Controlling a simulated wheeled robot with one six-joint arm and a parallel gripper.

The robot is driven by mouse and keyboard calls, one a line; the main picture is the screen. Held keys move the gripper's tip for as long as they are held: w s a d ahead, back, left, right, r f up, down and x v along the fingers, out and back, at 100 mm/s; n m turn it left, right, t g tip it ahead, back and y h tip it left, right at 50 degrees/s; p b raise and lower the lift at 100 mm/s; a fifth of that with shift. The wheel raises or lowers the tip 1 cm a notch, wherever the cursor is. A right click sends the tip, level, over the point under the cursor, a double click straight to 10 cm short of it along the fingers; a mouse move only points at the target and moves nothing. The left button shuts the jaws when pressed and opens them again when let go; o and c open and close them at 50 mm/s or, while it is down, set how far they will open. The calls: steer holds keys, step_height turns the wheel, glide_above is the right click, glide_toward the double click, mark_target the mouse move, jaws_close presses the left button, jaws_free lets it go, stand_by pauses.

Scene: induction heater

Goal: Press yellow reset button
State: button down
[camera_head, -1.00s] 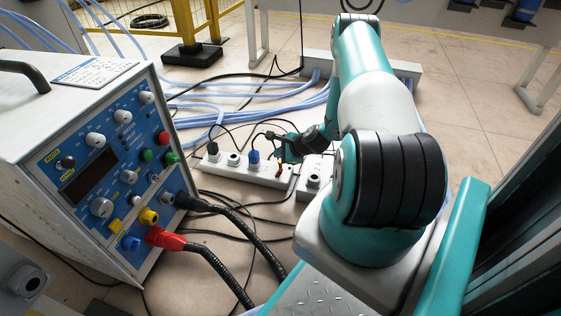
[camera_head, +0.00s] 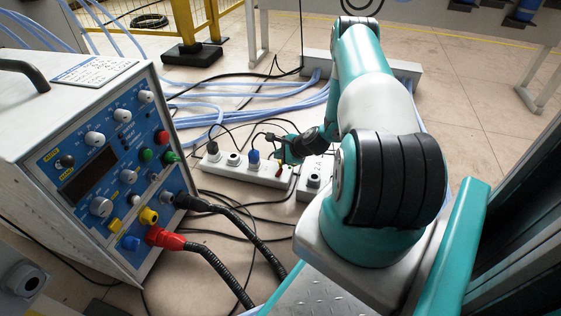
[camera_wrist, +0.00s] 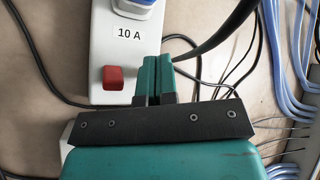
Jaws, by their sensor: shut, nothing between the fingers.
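The heater (camera_head: 75,125) stands at the left in the head view, with a blue panel of knobs and buttons. My gripper (camera_wrist: 155,62) is shut and empty in the wrist view. Its fingertips are over the white power strip's right edge, just right of a red switch (camera_wrist: 113,77) below the "10 A" label. In the head view my gripper (camera_head: 284,158) is low, at the strip's right end, away from the heater.
The white power strip (camera_head: 228,172) lies on the floor with plugs in it. Blue cables (camera_head: 265,96) run behind it. Thick black cables (camera_head: 235,225) with a red connector (camera_head: 166,238) stick out from the heater's front. A yellow railing (camera_head: 187,20) stands at the back.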

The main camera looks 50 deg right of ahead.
steer(key=shift+f+b, duration=0.5)
steer(key=shift+f, duration=0.45)
stand_by(0.9)
stand_by(0.3)
steer(key=shift+r+p, duration=1.3)
steer(key=shift+r, duration=0.1)
step_height(320, 180, up, 5)
steer(key=p, duration=0.4)
steer(key=shift+p, duration=0.35)
